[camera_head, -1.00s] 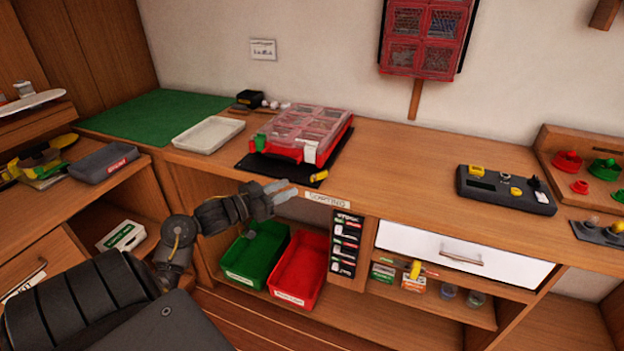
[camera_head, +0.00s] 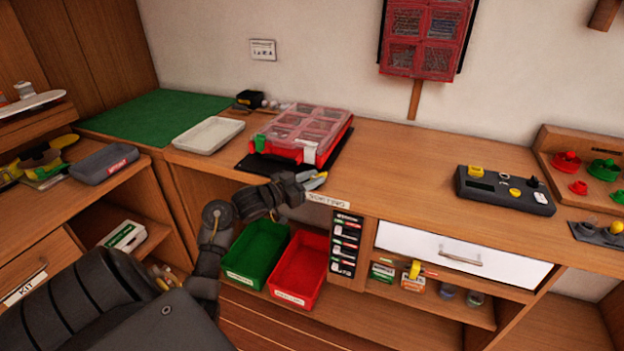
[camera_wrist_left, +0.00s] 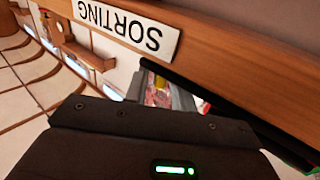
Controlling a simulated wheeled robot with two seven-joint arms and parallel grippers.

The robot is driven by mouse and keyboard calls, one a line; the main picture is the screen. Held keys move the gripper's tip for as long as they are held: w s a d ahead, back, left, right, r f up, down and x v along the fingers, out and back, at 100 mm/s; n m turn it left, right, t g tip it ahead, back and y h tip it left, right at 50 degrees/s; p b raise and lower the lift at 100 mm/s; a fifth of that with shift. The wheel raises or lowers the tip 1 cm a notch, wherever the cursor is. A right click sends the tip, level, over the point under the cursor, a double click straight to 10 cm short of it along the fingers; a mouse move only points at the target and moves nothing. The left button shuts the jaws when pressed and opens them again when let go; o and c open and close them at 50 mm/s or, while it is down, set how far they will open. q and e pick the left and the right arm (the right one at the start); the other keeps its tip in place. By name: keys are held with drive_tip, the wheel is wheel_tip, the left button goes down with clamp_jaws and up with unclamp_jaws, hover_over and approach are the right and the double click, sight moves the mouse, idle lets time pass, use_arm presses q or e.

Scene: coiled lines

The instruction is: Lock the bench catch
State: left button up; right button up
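A red case (camera_head: 290,153) with a clear compartment lid lies on a black mat (camera_head: 262,169) at the front of the bench. It has a green latch and a pale latch on its front. A small yellow piece (camera_head: 318,178), perhaps the bench catch, is at the mat's front right corner, partly hidden by my left gripper (camera_head: 314,180). The fingers are around or right beside it; contact is unclear. In the left wrist view the fingers (camera_wrist_left: 166,90) stand apart, with yellow (camera_wrist_left: 160,82) and the case's red showing between them. My right gripper is not in view.
The SORTING label (camera_wrist_left: 125,25) is on the bench's front edge, close to my left gripper. A green bin (camera_head: 256,250) and a red bin (camera_head: 300,268) stand below. A white tray (camera_head: 208,135) is left of the case. The bench right of the case is clear up to a control box (camera_head: 505,190).

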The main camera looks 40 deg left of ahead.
use_arm(q)
clamp_jaws()
